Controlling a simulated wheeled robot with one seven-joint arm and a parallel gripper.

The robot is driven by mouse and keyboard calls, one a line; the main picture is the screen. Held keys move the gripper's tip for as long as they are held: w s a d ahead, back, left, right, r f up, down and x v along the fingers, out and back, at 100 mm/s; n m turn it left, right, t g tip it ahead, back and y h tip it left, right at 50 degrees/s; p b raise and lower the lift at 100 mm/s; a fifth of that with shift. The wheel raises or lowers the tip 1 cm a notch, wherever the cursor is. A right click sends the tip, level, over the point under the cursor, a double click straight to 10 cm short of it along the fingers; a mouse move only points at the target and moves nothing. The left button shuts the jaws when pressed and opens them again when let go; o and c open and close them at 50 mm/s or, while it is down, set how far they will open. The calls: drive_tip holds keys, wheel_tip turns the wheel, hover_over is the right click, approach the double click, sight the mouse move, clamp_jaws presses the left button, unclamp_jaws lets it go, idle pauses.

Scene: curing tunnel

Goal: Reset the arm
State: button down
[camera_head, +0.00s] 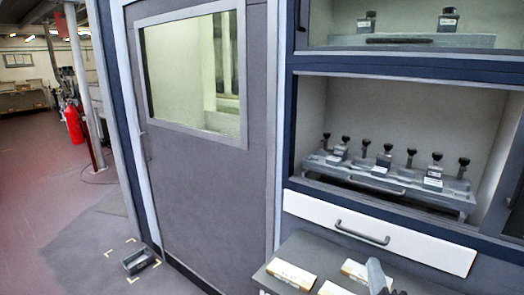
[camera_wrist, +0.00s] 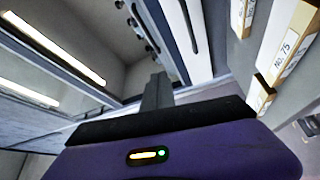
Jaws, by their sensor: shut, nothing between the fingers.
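My gripper (camera_head: 376,270) shows at the bottom edge of the head view, over the small grey table with pale boxes. Its grey fingers are together with nothing between them. In the wrist view the shut fingers (camera_wrist: 158,82) point up the picture from the dark purple gripper body, toward the cabinet front. Most of my arm is out of the head view.
A grey table (camera_head: 300,248) holds pale labelled boxes (camera_head: 291,275) close beside my gripper. Behind it are a white drawer (camera_head: 400,249), shut, and a cabinet bay with a rack (camera_head: 340,176) of black-knobbed pieces. A grey bin (camera_head: 139,262) sits within floor marks at left.

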drive_tip(key=s+a+f+m+g+y, duration=0.1)
drive_tip(key=s+m, duration=0.3)
drive_tip(key=s, duration=1)
drive_tip(key=s+a+f+m+g+y, duration=0.1)
drive_tip(key=s+m, duration=0.4)
drive_tip(key=s, duration=1)
drive_tip(key=s+a+f+m+g+y, duration=0.1)
drive_tip(key=s+a+f+m+g, duration=0.1)
drive_tip(key=s, duration=1.3)
wheel_tip(320, 180, down, 3)
drive_tip(key=a+m, duration=0.1)
drive_tip(key=m, duration=0.1)
drive_tip(key=shift+a+m+b, duration=0.2)
drive_tip(key=shift+m+b, duration=0.1)
drive_tip(key=shift+b, duration=0.1)
drive_tip(key=shift+f, duration=0.1)
